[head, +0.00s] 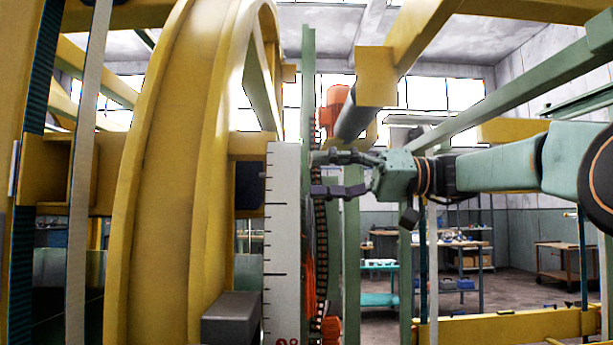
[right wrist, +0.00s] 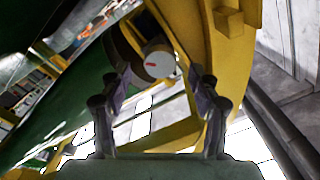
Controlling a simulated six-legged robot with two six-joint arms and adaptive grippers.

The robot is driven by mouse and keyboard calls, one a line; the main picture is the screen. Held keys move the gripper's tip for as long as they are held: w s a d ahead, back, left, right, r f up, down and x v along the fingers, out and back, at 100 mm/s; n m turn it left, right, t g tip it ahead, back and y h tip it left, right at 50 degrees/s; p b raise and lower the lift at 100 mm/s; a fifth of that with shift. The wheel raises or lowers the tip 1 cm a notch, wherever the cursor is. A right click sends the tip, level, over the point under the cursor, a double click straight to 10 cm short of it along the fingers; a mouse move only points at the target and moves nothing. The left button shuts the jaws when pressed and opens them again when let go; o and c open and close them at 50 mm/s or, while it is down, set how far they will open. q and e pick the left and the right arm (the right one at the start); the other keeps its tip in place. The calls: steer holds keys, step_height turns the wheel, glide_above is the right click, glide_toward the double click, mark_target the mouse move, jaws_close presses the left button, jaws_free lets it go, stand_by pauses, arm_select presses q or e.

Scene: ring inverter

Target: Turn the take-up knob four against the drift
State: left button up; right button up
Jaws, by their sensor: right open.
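A round knob (right wrist: 158,66) with a pale face and a short red mark shows in the right wrist view, beside a yellow curved beam. My right gripper (right wrist: 162,82) is open, with one finger to each side of the knob's face in that picture. I cannot tell how far the knob lies beyond the fingertips. In the head view my right gripper (head: 322,174) reaches in from the right, its fingers apart and pointing left at a green upright. My left gripper is not in view.
A large yellow ring (head: 165,190) fills the left. A white scale plate (head: 283,230) with black ticks stands before the green upright (head: 335,250). A dark chain (head: 320,240) runs beside it. An orange motor (head: 335,100) sits above. Shelves and a cart (head: 570,255) stand far back.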

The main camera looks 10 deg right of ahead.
mark_target(301, 175)
steer(key=shift+v, duration=1.95)
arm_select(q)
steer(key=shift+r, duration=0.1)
arm_select(e)
steer(key=shift+x, duration=4.05)
steer(key=shift+s, duration=0.1)
